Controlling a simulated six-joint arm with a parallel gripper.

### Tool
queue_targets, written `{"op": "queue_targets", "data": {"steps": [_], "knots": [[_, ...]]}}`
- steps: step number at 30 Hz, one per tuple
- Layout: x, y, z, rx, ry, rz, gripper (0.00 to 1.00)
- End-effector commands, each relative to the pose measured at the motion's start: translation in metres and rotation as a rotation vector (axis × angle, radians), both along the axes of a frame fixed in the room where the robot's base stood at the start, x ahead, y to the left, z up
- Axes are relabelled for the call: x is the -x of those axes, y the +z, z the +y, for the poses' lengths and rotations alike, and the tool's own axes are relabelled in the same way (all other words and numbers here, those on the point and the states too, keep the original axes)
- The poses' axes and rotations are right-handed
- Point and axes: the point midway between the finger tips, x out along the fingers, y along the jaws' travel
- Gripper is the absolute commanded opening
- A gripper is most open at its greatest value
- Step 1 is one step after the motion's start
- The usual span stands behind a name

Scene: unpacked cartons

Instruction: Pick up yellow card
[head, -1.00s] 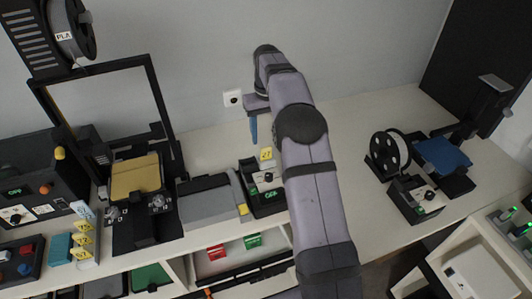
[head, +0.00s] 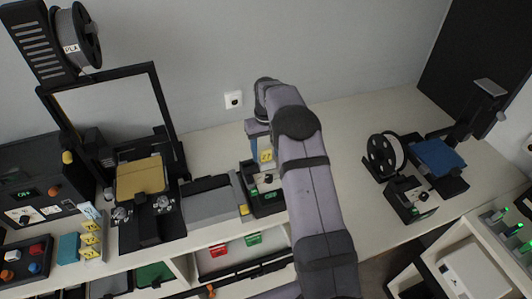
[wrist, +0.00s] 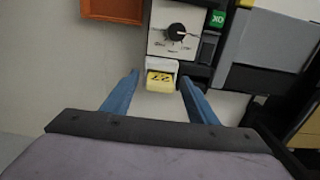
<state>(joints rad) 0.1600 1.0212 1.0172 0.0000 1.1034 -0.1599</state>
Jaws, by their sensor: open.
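The yellow card (head: 265,155) is a small yellow piece with dark marks. It stands at the back of a small black box with a white knob panel (head: 265,178). In the wrist view the card (wrist: 160,79) sits in a white holder against that box. My gripper (wrist: 159,76) is open, with one blue finger on each side of the card and a gap on both sides. In the head view my gripper (head: 258,130) is just behind the card, partly hidden by my own arm. Whether the fingers are level with the card is hard to tell.
A grey box (head: 210,203) stands close left of the knob box. A printer with a yellow plate (head: 141,177) is further left, beside a rack of yellow tags (head: 91,233). A spool (head: 386,153) and another small box (head: 411,198) stand right. Bare white table lies between.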

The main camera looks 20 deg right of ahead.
Motion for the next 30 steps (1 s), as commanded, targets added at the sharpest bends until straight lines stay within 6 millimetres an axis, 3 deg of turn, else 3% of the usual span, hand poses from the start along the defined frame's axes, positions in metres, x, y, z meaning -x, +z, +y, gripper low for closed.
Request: {"op": "queue_targets", "data": {"steps": [7,13,23,30], "knots": [[0.000,-0.002,0.000,0.000,0.000,-0.001,0.53],[0.000,-0.002,0.000,0.000,0.000,-0.001,0.06],[-0.001,0.000,0.000,0.000,0.000,-0.002,0.06],[-0.001,0.023,0.000,0.001,0.000,-0.005,0.06]]}}
